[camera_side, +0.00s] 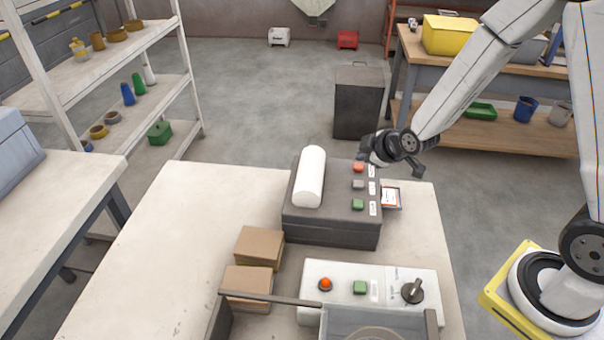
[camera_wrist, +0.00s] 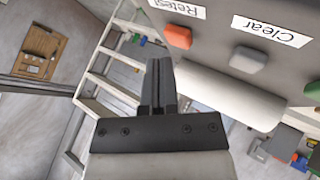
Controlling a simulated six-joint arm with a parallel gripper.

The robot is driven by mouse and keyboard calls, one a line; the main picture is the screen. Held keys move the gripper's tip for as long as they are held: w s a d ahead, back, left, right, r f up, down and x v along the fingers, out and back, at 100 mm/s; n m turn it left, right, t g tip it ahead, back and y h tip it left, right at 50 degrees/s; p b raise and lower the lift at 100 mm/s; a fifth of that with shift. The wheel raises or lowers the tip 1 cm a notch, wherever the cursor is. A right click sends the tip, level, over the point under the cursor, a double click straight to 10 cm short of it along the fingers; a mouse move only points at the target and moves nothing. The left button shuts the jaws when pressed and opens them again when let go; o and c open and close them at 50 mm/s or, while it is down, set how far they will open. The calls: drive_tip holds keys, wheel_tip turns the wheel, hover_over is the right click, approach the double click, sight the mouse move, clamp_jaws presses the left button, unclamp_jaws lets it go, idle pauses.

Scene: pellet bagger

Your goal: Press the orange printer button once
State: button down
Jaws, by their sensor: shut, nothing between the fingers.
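The printer (camera_side: 325,227) is a dark grey box with a white roll on top. Its orange button (camera_side: 358,167) is the farthest of three in a column. In the wrist view the orange button (camera_wrist: 178,37) sits beside a label that seems to read "Retest". My gripper (camera_side: 365,155) is shut and empty, just beyond and above the orange button in the side view. In the wrist view my gripper's tips (camera_wrist: 158,64) lie a little below and left of the button. I see no contact, but the exact height gap cannot be told.
Nearer on the printer are a grey button (camera_side: 358,184) and a green button (camera_side: 357,204). A white control panel (camera_side: 340,309) with a red-orange button (camera_side: 325,284) and a dark knob (camera_side: 412,291) stands in front. Brown boxes (camera_side: 259,246) lie left. The table's left side (camera_side: 180,240) is clear.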

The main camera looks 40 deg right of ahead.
sight(362, 167)
drive_tip(key=shift+r, duration=2.5)
drive_tip(key=s+a+f+m+g, duration=0.1)
drive_tip(key=s+a+m+g, duration=0.2)
drive_tip(key=s, duration=1.2)
drive_tip(key=m+g, duration=0.3)
drive_tip(key=m, duration=0.2)
drive_tip(key=shift+s+f+g, duration=0.15)
drive_tip(key=shift+f+g, duration=0.15)
drive_tip(key=shift+f, duration=0.1)
